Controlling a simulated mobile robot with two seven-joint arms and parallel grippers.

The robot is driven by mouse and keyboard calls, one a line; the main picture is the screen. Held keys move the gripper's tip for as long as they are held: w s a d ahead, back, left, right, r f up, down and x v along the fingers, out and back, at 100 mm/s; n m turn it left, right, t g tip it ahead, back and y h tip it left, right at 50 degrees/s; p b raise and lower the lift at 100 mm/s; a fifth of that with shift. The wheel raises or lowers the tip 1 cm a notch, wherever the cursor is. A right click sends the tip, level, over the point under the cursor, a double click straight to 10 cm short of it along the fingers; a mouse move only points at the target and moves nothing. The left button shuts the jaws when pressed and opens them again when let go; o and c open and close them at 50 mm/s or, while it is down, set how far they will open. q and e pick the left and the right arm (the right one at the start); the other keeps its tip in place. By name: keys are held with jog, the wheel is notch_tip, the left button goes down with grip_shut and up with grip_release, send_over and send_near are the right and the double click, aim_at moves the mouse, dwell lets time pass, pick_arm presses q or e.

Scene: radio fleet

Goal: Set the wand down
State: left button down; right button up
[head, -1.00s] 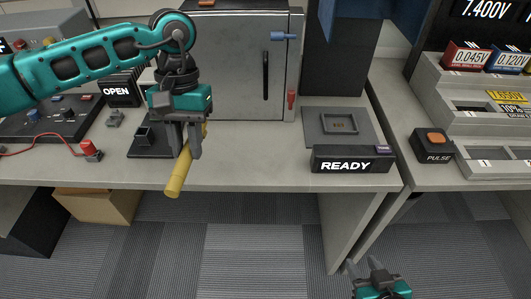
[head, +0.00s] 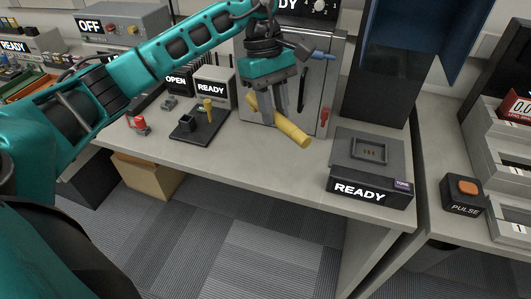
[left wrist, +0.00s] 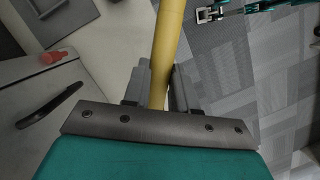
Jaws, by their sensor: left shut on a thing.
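The wand (head: 291,131) is a yellow cylinder. My left gripper (head: 280,120) is shut on it in front of the grey cabinet and above the bench. The wand tilts, its thick near end pointing down to the right. In the left wrist view the wand (left wrist: 165,45) runs up from between the fingers (left wrist: 156,90). A black stand (head: 212,125) with a small square cup and an upright yellow-topped piece sits on the bench to the left. My right gripper is absent from the head view; small teal parts at the wrist view's top edge may be mine, too small to read.
A dark READY unit (head: 370,192) with a recessed tray (head: 368,150) stands at the bench's right. A second READY box (head: 213,88) is behind the stand. A red-topped piece (head: 139,124) lies left. Bare bench (head: 255,160) shows in front; a PULSE button (head: 463,193) is right.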

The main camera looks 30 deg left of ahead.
aim_at(260, 167)
pick_arm(q)
jog(key=a+n, duration=0.1)
jog(key=n, duration=0.1)
jog(key=a+r+n+t, duration=0.1)
jog(key=a+n, duration=0.1)
jog(key=a+r+n, duration=0.1)
jog(key=shift+w+a+n+t, duration=0.3)
jog(key=shift+w+a+n, duration=0.05)
jog(key=shift+w+n, duration=0.05)
jog(key=shift+a+r+n, duration=0.1)
jog(key=shift+a+n, duration=0.2)
jog(key=shift+n, duration=0.1)
jog(key=shift+a+f, duration=0.1)
jog(key=shift+f, duration=0.15)
notch_tip(260, 167, down, 19)
jog(key=shift+w+f, duration=0.1)
jog(key=shift+f, duration=0.1)
jog(key=shift+f, duration=0.1)
jog(key=c, duration=1.4)
grip_release()
jog(key=shift+f, duration=0.1)
jog(key=o, duration=0.5)
